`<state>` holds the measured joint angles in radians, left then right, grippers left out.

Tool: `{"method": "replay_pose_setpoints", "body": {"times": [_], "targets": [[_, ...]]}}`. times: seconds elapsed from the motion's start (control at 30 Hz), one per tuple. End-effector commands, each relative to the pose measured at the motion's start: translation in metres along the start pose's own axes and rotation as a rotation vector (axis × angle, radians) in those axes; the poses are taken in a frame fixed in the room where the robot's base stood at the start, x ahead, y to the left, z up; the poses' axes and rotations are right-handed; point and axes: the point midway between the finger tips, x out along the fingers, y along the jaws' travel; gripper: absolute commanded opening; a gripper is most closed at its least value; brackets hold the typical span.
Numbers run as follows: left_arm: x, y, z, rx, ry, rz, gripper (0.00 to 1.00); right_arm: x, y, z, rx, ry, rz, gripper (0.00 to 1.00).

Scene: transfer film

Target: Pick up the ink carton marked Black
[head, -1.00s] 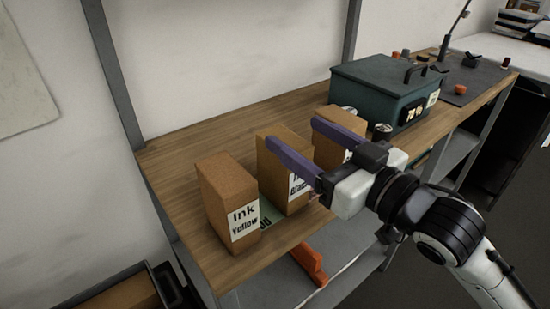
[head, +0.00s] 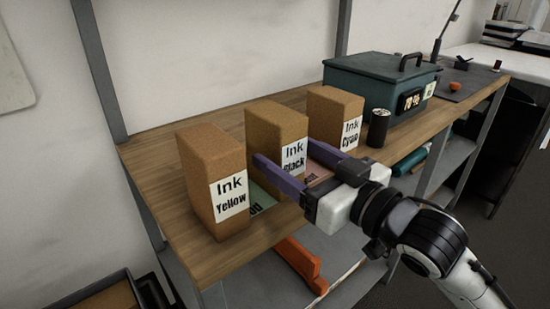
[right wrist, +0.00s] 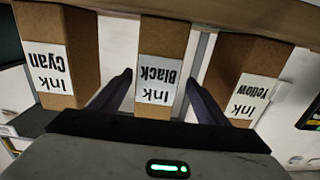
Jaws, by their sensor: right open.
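The brown carton marked Ink Black (head: 272,128) stands upright on the wooden bench, between the Ink Yellow carton (head: 208,165) and the Ink Cyan carton (head: 335,108). My right gripper (head: 283,160) is open, its two purple fingers pointing at the Black carton's labelled front from the bench's front side. In the right wrist view the Black carton (right wrist: 163,45) appears between the two fingers (right wrist: 158,90), upside down, with a gap on each side. The fingertips look close to its front, but I cannot tell that they touch. My left gripper is not in view.
The wooden bench (head: 150,170) carries a dark teal box (head: 370,85) and a black can (head: 379,128) at the right. Green and pink sheets lie by the cartons. An orange object (head: 300,264) sits on the lower shelf.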

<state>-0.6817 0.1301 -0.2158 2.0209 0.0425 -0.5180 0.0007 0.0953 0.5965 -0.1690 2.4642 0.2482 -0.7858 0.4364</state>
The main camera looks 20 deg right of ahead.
Motion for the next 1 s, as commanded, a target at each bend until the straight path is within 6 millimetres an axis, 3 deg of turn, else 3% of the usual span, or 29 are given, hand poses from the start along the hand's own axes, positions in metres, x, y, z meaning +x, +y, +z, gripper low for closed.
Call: {"method": "replay_pose_setpoints", "body": {"times": [0.7,0.97,1.0], "targets": [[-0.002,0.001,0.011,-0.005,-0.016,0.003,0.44,0.083,0.005,-0.003,0.001,0.000,0.000,0.69],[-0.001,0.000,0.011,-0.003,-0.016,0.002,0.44,0.086,0.005,-0.002,0.000,-0.001,-0.001,0.69],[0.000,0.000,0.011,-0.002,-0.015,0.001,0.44,0.086,0.005,-0.002,0.000,-0.001,-0.001,0.65]]}}
